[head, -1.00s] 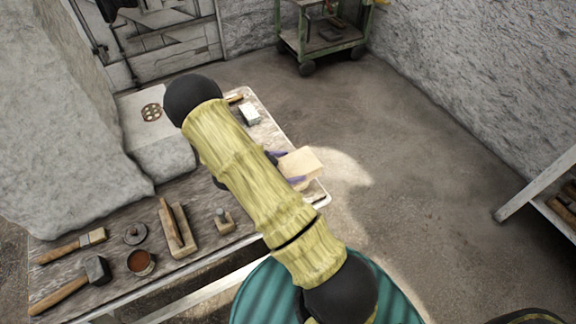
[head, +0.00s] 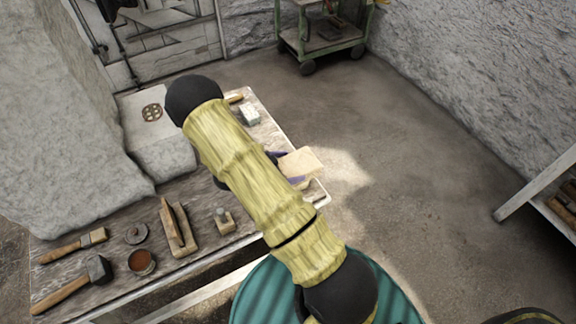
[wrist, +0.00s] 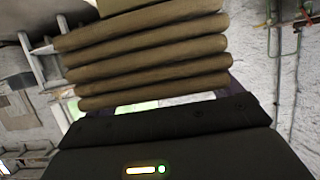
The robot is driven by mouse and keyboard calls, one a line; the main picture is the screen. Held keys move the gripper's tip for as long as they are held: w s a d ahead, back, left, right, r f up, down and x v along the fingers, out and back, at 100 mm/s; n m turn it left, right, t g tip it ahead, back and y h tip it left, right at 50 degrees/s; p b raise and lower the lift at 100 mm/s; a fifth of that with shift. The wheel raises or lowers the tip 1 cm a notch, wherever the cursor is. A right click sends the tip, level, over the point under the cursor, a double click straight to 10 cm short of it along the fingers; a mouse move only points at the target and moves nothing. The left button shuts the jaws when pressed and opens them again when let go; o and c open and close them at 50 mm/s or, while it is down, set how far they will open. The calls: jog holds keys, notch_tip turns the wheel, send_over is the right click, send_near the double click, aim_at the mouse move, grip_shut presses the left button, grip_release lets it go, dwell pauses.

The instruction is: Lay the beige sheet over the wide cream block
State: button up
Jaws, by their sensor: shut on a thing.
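The beige sheet (head: 301,161) shows beyond my arm at the right end of the workbench in the head view. My gripper (head: 286,168) is shut on it, with bits of its purple fingers showing beside it. In the wrist view the sheet (wrist: 150,62) is a stack of thick brown folds in front of the gripper's dark body, filling the upper middle. I cannot make out the wide cream block for certain; my arm covers part of the bench. I cannot tell whether the sheet touches anything below it.
A green trolley (head: 322,42) stands behind.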

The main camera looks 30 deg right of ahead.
jog(key=shift+f+b, duration=0.4)
jog(key=shift+f, duration=0.25)
dwell(0.5)
jog(key=o, duration=0.9)
jog(key=shift+r, duration=0.1)
jog(key=shift+r+p, duration=1.8)
jog(key=shift+r, duration=0.1)
